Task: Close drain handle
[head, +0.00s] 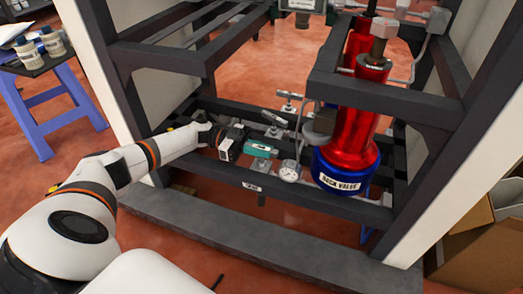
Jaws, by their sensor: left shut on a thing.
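My left arm reaches in from the left, low into the dark frame. My left gripper (231,143) is beside a teal-bodied valve (261,150), above a small white label (252,187) on the front rail that is too small to read surely. The gripper is shut on the drain handle, which the fingers mostly hide. The handle's exact angle cannot be told. My right gripper is not in view.
A pressure gauge (289,171) stands just right of the teal valve. A red cylinder (361,110) with a blue base (346,172) stands further right. Several small metal-handled valves sit behind. Dark rails (180,49) and white side panels (444,130) bound the space.

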